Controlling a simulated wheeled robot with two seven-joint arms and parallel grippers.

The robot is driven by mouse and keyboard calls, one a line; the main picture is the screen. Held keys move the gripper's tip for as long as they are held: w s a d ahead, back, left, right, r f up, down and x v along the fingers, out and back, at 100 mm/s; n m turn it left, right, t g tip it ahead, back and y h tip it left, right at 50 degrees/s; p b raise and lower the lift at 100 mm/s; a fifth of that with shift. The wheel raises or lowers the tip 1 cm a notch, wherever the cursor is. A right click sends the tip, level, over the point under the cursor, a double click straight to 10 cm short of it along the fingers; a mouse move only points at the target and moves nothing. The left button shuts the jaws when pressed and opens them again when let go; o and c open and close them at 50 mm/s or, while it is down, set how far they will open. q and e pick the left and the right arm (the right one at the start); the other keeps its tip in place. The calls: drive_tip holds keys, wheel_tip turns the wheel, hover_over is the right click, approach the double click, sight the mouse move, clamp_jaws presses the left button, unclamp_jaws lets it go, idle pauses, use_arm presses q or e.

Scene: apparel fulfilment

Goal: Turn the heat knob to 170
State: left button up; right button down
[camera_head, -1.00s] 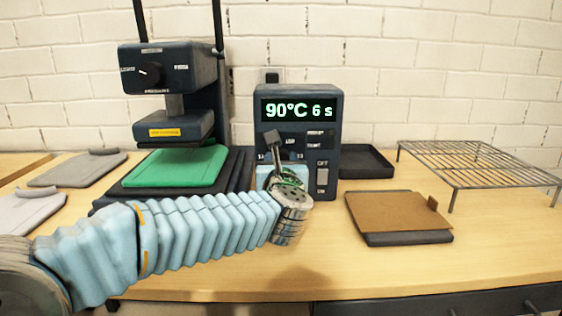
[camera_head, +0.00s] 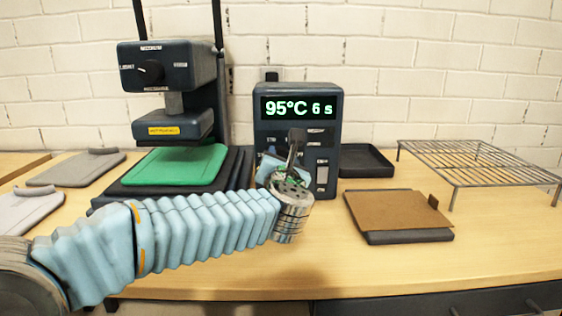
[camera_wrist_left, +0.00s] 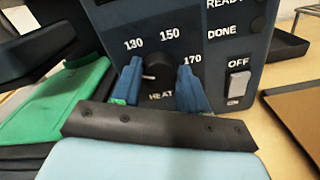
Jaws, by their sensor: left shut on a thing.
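The control box (camera_head: 328,155) stands at the middle back of the table, its display (camera_head: 297,107) reading 95°C 6 s. The heat knob (camera_wrist_left: 155,75) shows in the left wrist view as a dark round knob with a light pointer mark, below the labels 130, 150 and 170. The pointer is at the knob's left side, below the 130 label. My left gripper (camera_wrist_left: 157,85) is shut on the knob, one blue finger on each side. In the head view the left gripper (camera_head: 285,165) is at the box's front and hides the knob. My right gripper is not in view.
A heat press (camera_head: 170,70) with a green pad (camera_head: 177,165) stands left of the box. An OFF switch (camera_wrist_left: 238,85) sits right of the knob. A dark tray (camera_head: 365,160), a brown board (camera_head: 398,210) and a wire rack (camera_head: 480,160) are to the right.

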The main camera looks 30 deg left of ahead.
use_arm(q)
drive_tip(key=shift+f+m+p, duration=0.15)
drive_tip(key=shift+m+p, duration=0.75)
drive_tip(key=shift+m, duration=4.25)
drive_tip(key=shift+f+m+p, duration=0.2)
drive_tip(key=shift+m+p, duration=0.7)
drive_tip(key=shift+m, duration=4.3)
drive_tip(key=shift+f+m+p, duration=0.15)
drive_tip(key=shift+m+p, duration=0.75)
drive_tip(key=shift+m, duration=4.25)
drive_tip(key=o, duration=1)
drive_tip(key=shift+a+r, duration=0.1)
